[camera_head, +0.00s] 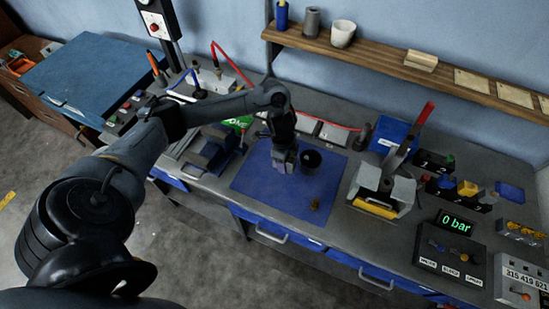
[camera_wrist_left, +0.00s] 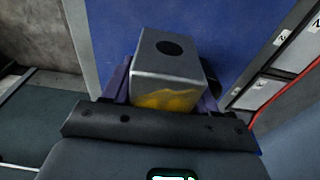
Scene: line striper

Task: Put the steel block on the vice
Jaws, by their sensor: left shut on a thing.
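My left gripper (camera_head: 284,162) is over the blue mat on the workbench, pointing down. It is shut on the steel block (camera_wrist_left: 160,72). In the left wrist view the block is a bright grey cube with a round dark hole in one face and a yellowish reflection on another, between the purple fingers. In the head view the gripper mostly hides the block, and I cannot tell how high it is above the mat. What looks like the vice (camera_head: 207,152), dark blue-grey, stands left of the mat. My right gripper is not in view.
The blue mat (camera_head: 262,199) has a black cup (camera_head: 311,160) just right of the gripper and a small brown piece (camera_head: 315,204) near its front. A press with a red-tipped lever (camera_head: 382,188) stands to the right. A wooden shelf (camera_head: 390,60) runs along the wall.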

